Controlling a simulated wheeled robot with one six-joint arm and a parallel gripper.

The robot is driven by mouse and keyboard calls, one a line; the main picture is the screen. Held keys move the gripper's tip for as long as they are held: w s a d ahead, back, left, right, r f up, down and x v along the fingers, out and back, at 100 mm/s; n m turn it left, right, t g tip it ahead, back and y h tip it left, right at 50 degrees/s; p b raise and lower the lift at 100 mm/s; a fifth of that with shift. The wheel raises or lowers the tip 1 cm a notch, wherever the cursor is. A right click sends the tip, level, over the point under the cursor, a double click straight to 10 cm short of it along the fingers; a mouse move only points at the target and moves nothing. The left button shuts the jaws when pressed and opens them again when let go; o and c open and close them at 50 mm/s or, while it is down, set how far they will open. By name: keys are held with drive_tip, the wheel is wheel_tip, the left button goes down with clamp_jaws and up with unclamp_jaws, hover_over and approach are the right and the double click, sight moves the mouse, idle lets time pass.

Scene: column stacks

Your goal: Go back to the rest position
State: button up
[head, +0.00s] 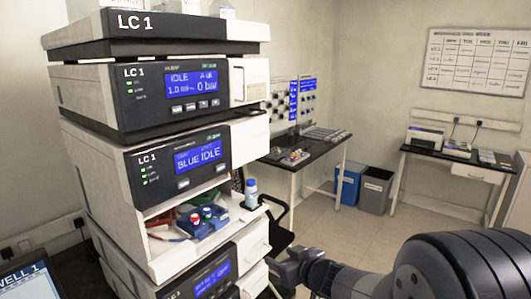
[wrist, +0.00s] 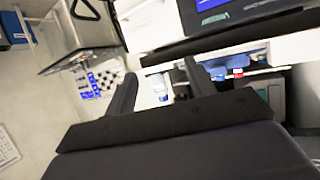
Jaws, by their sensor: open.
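My gripper (head: 277,268) is at the lower middle of the head view, in front of the right side of the LC 1 stack (head: 155,95). My dark arm reaches in from the lower right. In the wrist view my gripper (wrist: 160,80) shows two dark fingers spread apart, with nothing held between them. A small bottle (wrist: 159,88) appears beyond the gap, apart from the fingers.
A dark bench (head: 325,145) with small items stands behind. Blue (head: 349,183) and grey (head: 376,190) bins stand on the floor beside it. A printer table (head: 440,157) is at the back right. The floor between is clear. A laptop screen (head: 25,283) is at lower left.

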drive_tip(key=shift+d+f+m+h, duration=0.2)
drive_tip(key=shift+d+f, duration=0.1)
drive_tip(key=shift+f, duration=0.3)
drive_tip(key=shift+d+f+m+h, duration=0.2)
drive_tip(key=shift+d+f, duration=0.05)
drive_tip(key=shift+f, duration=0.35)
drive_tip(key=shift+s+d, duration=0.1)
drive_tip(key=shift+d, duration=0.05)
